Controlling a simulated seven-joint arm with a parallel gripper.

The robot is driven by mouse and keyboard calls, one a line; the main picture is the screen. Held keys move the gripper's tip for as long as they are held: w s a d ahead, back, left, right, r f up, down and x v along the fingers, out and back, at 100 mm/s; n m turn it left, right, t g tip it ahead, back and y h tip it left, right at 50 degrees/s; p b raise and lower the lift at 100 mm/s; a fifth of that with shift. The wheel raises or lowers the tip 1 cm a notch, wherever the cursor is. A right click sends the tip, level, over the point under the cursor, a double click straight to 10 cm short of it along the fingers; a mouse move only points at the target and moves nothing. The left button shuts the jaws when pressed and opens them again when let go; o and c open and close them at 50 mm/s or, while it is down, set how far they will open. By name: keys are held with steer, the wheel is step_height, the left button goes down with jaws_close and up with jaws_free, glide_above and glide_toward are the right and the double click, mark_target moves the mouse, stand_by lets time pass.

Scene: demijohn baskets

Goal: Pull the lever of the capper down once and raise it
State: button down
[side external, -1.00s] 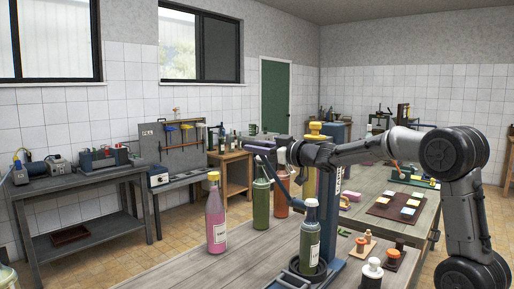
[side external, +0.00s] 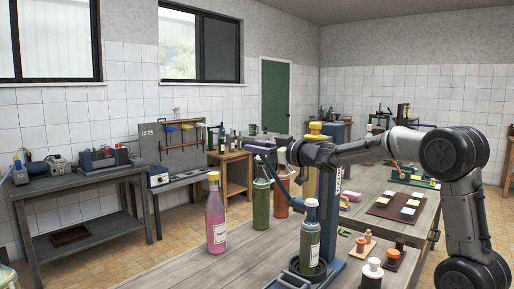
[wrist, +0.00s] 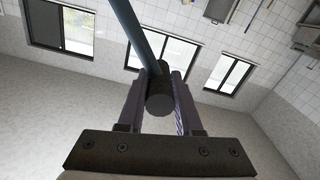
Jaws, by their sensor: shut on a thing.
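The capper has a blue column (side external: 328,205) and a round dark base on the front bench. A green bottle (side external: 310,245) with a pale top stands upright in it. Its blue lever (side external: 281,172) slants up to the left to my gripper (side external: 262,147). In the wrist view, the blue lever rod (wrist: 130,25) ends in a dark cylindrical grip (wrist: 160,100). My gripper (wrist: 159,85) is shut on this grip, one finger on each side. The capper's head is partly hidden behind my arm in the side view.
A pink bottle (side external: 216,215) with a yellow cap and a green bottle (side external: 261,205) stand left of the capper. Small jars (side external: 372,270) stand at its right. The bench (side external: 185,270) is bare at the front left.

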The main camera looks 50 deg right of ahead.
steer(key=shift+f, duration=0.1)
steer(key=a+f+n, duration=0.4)
steer(key=a+f, duration=0.1)
steer(key=f, duration=0.3)
steer(key=a+f+n, duration=0.3)
steer(key=a+f, duration=0.2)
steer(key=f, duration=0.3)
steer(key=f+n, duration=0.2)
steer(key=f, duration=0.4)
steer(key=d+f+n, duration=0.1)
steer(key=f+n, duration=0.1)
steer(key=f, duration=0.4)
steer(key=f+n, duration=0.3)
steer(key=f, duration=0.2)
steer(key=shift+s+d+f, duration=0.1)
steer(key=shift+d+f, duration=0.1)
steer(key=shift+f, duration=0.2)
steer(key=shift+d+f+n, duration=0.25)
steer(key=shift+f+n, duration=0.15)
steer(key=shift+f, duration=0.25)
steer(key=c, duration=0.8)
jaws_free()
steer(key=shift+o, duration=1)
steer(key=shift+r, duration=0.1)
